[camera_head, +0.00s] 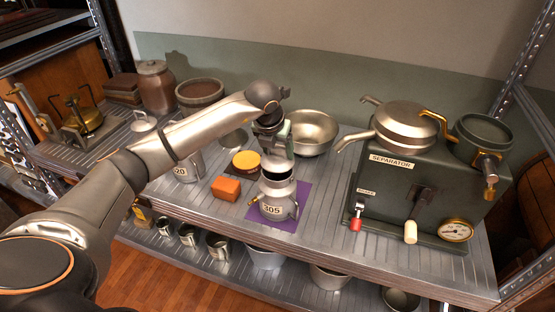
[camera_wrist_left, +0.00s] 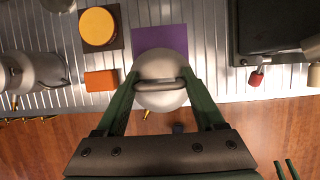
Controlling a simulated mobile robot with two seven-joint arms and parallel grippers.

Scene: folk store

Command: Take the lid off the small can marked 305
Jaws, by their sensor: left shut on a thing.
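The small can marked 305 (camera_head: 271,209) stands upright on a purple mat (camera_head: 301,193) near the front of the metal bench. My left gripper (camera_head: 279,155) points down right over its top. In the left wrist view, the fingers close on the bar handle (camera_wrist_left: 161,85) of a pale round lid (camera_wrist_left: 160,100). The lid hides the can below it there.
An orange block (camera_head: 226,188) and a yellow round disc (camera_head: 246,160) lie left of the can. A can marked 20 (camera_head: 187,168) stands further left. A steel bowl (camera_head: 313,131) is behind. The dark green separator (camera_head: 400,180) stands to the right.

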